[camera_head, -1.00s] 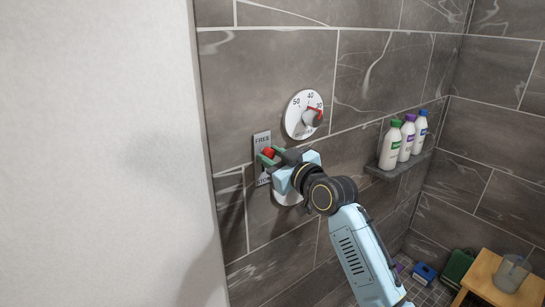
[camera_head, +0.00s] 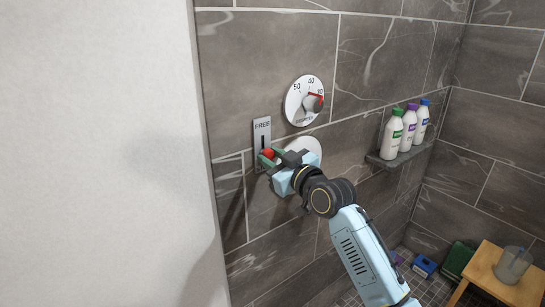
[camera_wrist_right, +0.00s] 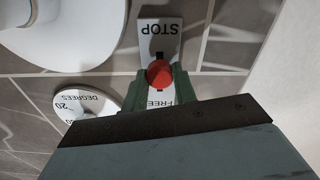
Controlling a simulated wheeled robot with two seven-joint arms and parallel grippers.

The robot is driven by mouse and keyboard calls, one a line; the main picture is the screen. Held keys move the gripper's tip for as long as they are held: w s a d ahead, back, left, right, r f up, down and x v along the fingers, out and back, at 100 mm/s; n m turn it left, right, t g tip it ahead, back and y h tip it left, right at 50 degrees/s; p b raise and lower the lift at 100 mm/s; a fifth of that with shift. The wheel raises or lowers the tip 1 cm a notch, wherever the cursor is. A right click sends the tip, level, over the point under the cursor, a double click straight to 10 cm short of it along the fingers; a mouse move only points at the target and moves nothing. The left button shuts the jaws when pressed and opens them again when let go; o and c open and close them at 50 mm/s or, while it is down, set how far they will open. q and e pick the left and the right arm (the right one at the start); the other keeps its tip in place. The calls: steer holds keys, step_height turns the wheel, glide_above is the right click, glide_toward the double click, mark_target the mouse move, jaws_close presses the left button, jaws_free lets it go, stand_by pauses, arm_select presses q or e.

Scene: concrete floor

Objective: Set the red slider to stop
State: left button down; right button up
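The red slider (camera_head: 268,153) is a round knob on a pale upright plate (camera_head: 262,126) on the tiled wall. FREE is printed at the plate's top, with a dark slot showing between it and the knob. In the right wrist view the plate appears upside down, with STOP (camera_wrist_right: 160,29) just beyond the red knob (camera_wrist_right: 160,74). My right gripper (camera_head: 271,157) has its green fingertips on both sides of the knob and is shut on it. The gripper hides the plate's lower part in the head view. My left gripper is not in view.
A white temperature dial (camera_head: 304,100) with a red-marked knob is above right of the plate. A second white disc (camera_head: 311,148) sits below it, partly behind my gripper. A shelf (camera_head: 400,157) with bottles is to the right. A wooden stool (camera_head: 490,278) stands at lower right.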

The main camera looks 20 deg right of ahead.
steer(key=o, duration=0.5)
steer(key=shift+f, duration=0.2)
steer(key=shift+c, duration=0.2)
steer(key=shift+s, duration=0.15)
steer(key=b+v, duration=0.1)
steer(key=v, duration=1.2)
